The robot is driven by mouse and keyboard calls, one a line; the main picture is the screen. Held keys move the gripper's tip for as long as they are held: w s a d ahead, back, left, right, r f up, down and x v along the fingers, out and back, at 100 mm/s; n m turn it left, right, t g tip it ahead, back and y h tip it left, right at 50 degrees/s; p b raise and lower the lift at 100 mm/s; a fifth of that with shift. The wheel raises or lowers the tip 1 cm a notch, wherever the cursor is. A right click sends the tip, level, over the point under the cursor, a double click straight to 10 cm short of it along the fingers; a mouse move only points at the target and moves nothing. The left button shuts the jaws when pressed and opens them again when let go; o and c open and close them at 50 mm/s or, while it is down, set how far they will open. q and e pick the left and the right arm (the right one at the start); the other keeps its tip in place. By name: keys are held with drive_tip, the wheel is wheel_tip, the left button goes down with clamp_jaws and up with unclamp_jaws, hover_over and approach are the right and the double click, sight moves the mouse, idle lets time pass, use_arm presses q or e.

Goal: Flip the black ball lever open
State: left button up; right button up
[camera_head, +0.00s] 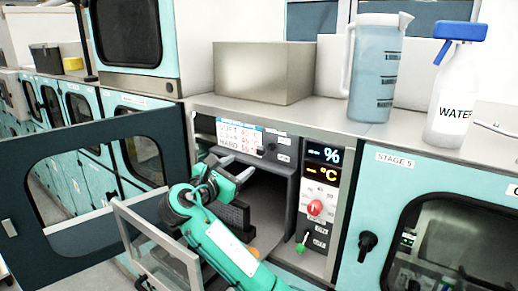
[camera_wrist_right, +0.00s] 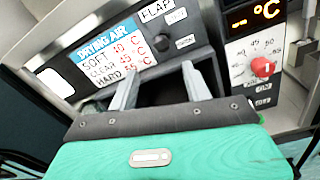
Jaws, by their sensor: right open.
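The black ball lever (camera_head: 270,147) sits on the dark upper panel of the open machine, right of the drying-air sign. In the right wrist view the black ball (camera_wrist_right: 161,43) is just under a FLAP label. My right gripper (camera_head: 234,168) reaches up from below, in front of the machine opening. It is open and empty. In the right wrist view its two fingers (camera_wrist_right: 160,84) point up towards the panel, below the ball and apart from it. My left gripper is not in view.
The drying-air sign (camera_head: 239,136) is left of the ball. A red knob (camera_head: 315,207) and a green lever (camera_head: 302,241) are on the right panel. A dark open door (camera_head: 80,146) stands left. A jug (camera_head: 375,75) and spray bottle (camera_head: 452,90) stand on top.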

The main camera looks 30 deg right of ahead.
sight(258, 153)
drive_tip(key=p+x, duration=0.5)
drive_tip(key=x, duration=0.7)
drive_tip(key=shift+s+d+r, duration=0.15)
drive_tip(key=shift+d, duration=0.05)
drive_tip(key=shift+d+p, duration=0.35)
drive_tip(key=shift+d, duration=0.1)
clamp_jaws()
